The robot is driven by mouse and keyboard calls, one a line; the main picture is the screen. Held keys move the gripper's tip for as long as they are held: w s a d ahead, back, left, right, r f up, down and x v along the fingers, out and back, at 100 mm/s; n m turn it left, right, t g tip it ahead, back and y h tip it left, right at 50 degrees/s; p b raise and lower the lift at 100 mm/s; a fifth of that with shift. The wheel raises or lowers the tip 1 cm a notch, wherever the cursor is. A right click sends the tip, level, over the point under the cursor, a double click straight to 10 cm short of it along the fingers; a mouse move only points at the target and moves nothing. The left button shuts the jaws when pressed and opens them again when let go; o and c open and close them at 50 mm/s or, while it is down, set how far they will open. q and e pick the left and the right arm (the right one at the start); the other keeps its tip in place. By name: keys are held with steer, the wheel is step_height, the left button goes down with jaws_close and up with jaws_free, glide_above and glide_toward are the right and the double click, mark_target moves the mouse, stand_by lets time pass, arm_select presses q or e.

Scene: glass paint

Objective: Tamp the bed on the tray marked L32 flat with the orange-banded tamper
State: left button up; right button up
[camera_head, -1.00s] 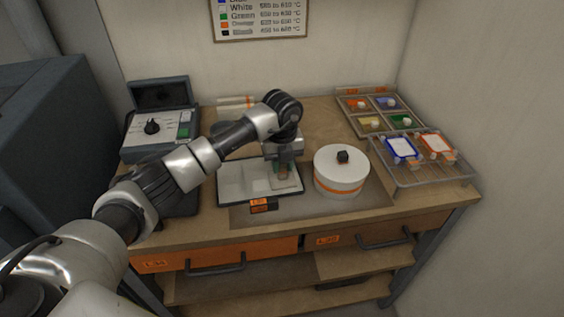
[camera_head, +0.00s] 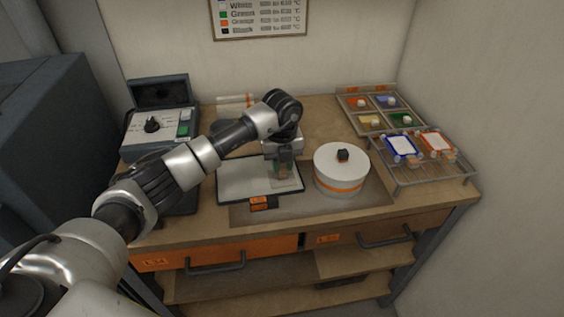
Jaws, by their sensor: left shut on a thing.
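The dark-rimmed tray (camera_head: 221,193) lies on the bench with a pale, mostly even-looking bed (camera_head: 245,178) in it. An orange label (camera_head: 262,203) is at its front edge; its text is too small to read. My left gripper (camera_head: 284,171) is over the right part of the tray, shut on the tamper (camera_head: 283,180). Only a small brownish and greenish part of the tamper shows between the fingers; its band is not clear. A pale flat patch lies under it on the bed, and I cannot tell whether they touch. My right gripper is not in view.
A white round lidded pot (camera_head: 341,172) with an orange band and black knob stands close right of the tray. A wire rack (camera_head: 425,178) with framed pieces and a sorting tray (camera_head: 352,104) are farther right. A control box (camera_head: 160,132) stands at left.

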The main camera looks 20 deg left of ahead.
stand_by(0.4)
arm_select(q)
steer(key=shift+r+p, duration=0.85)
steer(key=shift+r, duration=0.25)
steer(key=shift+s+a+p, duration=0.4)
steer(key=shift+s+a, duration=0.25)
steer(key=shift+a, duration=0.3)
steer(key=shift+s+a+p, duration=0.35)
steer(key=shift+s+a, duration=0.3)
steer(key=shift+a, duration=0.3)
steer(key=shift+s+a, duration=0.45)
steer(key=shift+a, duration=0.2)
steer(key=shift+f, duration=0.1)
steer(key=shift+f+b, duration=0.4)
steer(key=shift+f, duration=0.35)
